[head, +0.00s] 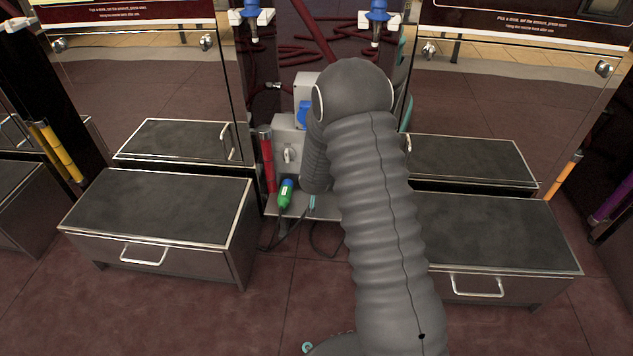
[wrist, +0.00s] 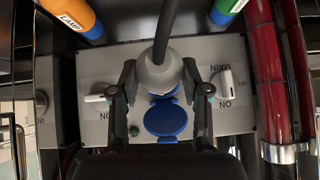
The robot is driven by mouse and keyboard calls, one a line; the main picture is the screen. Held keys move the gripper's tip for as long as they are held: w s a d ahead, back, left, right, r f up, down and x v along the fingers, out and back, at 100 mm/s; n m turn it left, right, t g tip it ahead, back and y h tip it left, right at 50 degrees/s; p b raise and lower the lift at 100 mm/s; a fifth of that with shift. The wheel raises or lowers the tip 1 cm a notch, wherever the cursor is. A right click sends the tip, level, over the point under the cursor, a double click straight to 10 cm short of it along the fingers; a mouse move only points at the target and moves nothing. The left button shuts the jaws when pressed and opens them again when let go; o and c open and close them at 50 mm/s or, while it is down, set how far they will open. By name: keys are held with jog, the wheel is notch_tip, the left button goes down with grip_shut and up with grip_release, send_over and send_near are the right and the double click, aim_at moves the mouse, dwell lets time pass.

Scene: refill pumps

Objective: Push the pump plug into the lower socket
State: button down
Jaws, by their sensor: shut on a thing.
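In the wrist view my gripper (wrist: 160,80) is shut on the pump plug (wrist: 158,72), a grey plug with a black cable leaving it at the top. The fingers sit on both sides of it. Just past the plug a blue part of the socket (wrist: 166,97) shows, with a round blue lid (wrist: 166,120) open beside it. The plug covers most of the socket's mouth; I cannot tell how far in it is. In the head view my arm hides the gripper and plug. A blue socket (head: 304,113) shows on the upper grey box.
The wrist view shows a grey panel (wrist: 125,62) with white switch handles at left (wrist: 97,98) and right (wrist: 227,84). A blue-and-orange connector (wrist: 75,15) and a green-and-blue connector (head: 286,193) are nearby. Red tubes (wrist: 268,80) stand close at right. Dark-topped cabinets (head: 165,205) flank the station.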

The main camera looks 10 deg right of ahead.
jog(key=shift+w+d+p, duration=0.25)
jog(key=shift+w+p, duration=0.1)
jog(key=shift+w, duration=0.45)
jog(key=shift+w+d+p, duration=0.25)
jog(key=shift+w+p, duration=0.1)
jog(key=shift+w, duration=0.4)
dwell(0.4)
jog(key=shift+c, duration=2.3)
grip_release()
jog(key=v, duration=1.2)
